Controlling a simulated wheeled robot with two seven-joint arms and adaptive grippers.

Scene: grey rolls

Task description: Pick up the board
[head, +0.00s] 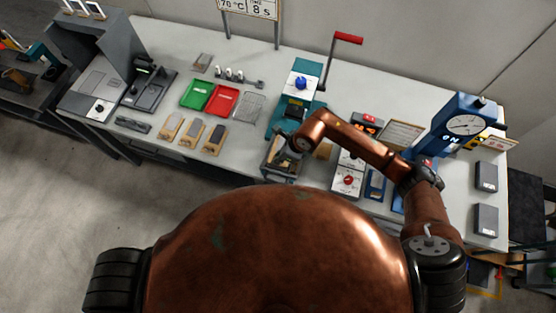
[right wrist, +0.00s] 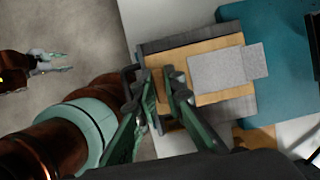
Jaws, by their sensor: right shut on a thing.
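The board (right wrist: 222,42) is a flat wooden piece with a light grey sheet (right wrist: 218,70) on top. In the right wrist view it lies over a dark grey block beside a teal base. In the head view the board (head: 275,158) is small and partly hidden by my right arm. My right gripper (right wrist: 162,82) is shut on the board's near edge; it also shows in the head view (head: 294,146). Whether the board is clear of the block is hard to tell. My left gripper (right wrist: 52,62) shows small in the right wrist view, its fingers apart and empty.
A teal press (head: 284,122) with a red-handled lever stands behind the board. Red (head: 222,100) and green (head: 197,95) trays and several wooden-based pads lie to the left.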

